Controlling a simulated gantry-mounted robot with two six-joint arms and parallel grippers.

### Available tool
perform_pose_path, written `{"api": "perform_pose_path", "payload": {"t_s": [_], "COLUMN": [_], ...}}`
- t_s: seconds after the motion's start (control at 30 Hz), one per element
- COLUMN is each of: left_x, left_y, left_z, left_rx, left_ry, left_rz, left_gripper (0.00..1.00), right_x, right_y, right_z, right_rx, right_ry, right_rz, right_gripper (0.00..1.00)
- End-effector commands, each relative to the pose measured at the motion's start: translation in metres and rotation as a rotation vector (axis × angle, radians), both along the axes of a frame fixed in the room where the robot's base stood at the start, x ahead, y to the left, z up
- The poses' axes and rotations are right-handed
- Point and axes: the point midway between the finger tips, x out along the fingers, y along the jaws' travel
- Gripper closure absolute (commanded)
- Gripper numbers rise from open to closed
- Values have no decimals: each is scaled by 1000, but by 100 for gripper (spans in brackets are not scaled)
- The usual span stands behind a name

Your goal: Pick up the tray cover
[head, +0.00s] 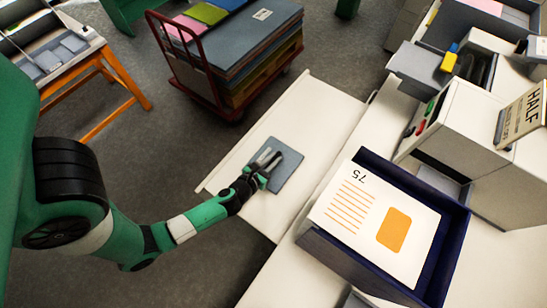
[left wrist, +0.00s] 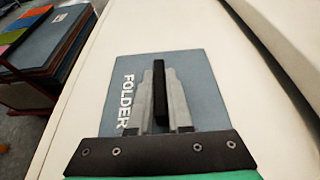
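A blue-grey flat folder (head: 290,170) lies on the white table surface; the left wrist view shows it (left wrist: 208,85) with the word FOLDER. My right gripper is out of view.
A red cart (head: 199,82) loaded with coloured boards stands at the back, on the floor. An orange-legged table (head: 101,66) is at upper left. White boxes and a HALF sign (head: 522,115) stand at the right. The white table (head: 305,112) is clear around the folder.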

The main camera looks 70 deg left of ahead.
Motion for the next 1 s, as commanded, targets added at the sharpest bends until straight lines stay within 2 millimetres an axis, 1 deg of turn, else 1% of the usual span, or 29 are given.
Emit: {"api": "perform_pose_path", "payload": {"t_s": [0.47, 0.63, 0.73, 0.83, 0.87, 0.97, 1.0], "left_x": [0, 0, 0, 0, -7, -26, -35], "left_y": [0, 0, 0, 0, -2, -10, -13], "left_z": [0, 9, 21, 42, 44, 70, 82], "left_rx": [0, 0, 1, 0, 0, -1, -1], "left_ry": [-1, -2, -1, -2, 1, 1, 1], "left_rz": [-1, -1, 0, 0, 0, -1, -1], "left_gripper": [100, 100, 100, 100, 100, 100, 100], "right_x": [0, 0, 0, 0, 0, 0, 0], "right_y": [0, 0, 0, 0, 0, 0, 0], "right_z": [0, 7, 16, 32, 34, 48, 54], "right_rx": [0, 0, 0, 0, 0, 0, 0], "right_ry": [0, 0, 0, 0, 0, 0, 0], "right_rz": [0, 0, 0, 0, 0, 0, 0], "right_gripper": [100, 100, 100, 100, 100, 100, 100]}}
